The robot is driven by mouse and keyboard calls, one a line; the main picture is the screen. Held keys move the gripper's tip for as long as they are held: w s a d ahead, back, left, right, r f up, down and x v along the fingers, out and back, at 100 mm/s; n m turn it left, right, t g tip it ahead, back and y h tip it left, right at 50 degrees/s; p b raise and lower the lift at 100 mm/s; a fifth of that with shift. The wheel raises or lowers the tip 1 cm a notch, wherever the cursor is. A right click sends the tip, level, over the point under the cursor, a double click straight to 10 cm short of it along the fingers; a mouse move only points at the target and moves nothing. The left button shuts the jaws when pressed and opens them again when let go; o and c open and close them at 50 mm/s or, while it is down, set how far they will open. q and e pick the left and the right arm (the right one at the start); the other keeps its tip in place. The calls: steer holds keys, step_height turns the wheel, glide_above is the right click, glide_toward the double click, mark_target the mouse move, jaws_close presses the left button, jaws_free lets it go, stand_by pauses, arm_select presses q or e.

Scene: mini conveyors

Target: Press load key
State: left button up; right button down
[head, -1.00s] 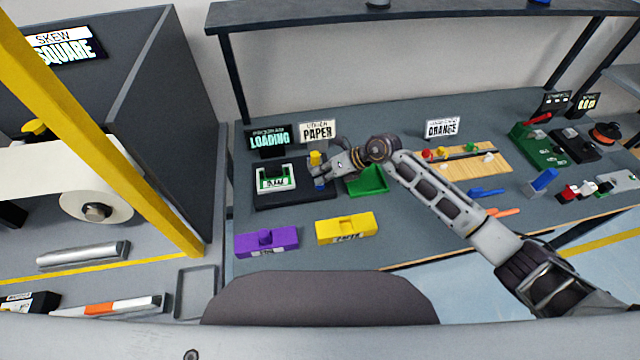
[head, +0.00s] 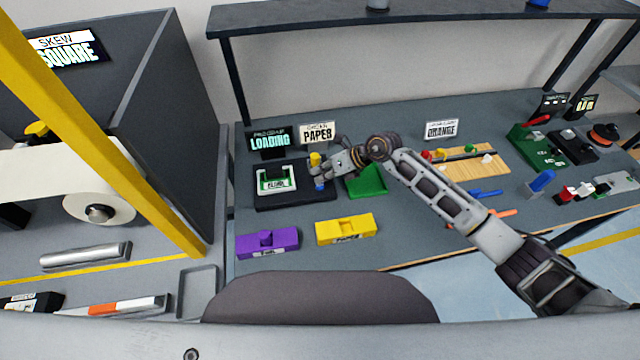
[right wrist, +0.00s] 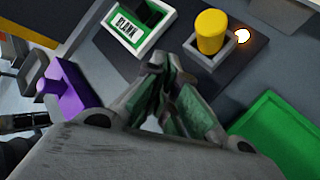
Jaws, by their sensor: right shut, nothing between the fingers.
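A black device (head: 262,200) stands on the bench, with a white-and-green framed card holder (head: 276,178) reading "BLANK" (right wrist: 128,27). A yellow cylinder (head: 315,158) stands at its right side. It also shows in the right wrist view (right wrist: 211,32), beside a small glowing light (right wrist: 242,36). A small blue part (head: 320,187) shows just below my right gripper (head: 318,172); I cannot tell if they touch. My right gripper is shut and empty, over the device's right side. Its fingers (right wrist: 163,78) hide what lies under them. My left gripper is out of view.
A green tray (head: 367,182) lies right of the gripper. A purple block (head: 267,243) and a yellow block (head: 346,229) stand in front. Signs reading "LOADING" (head: 270,141) and "PAPER" (head: 317,133) stand behind. A wooden board (head: 490,152) with coloured pieces lies further right.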

stand_by(0.3)
steer(key=shift+r, duration=0.1)
steer(key=shift+r, duration=0.15)
steer(key=shift+r+p, duration=1.8)
steer(key=shift+r, duration=0.5)
steer(key=shift+f, duration=0.1)
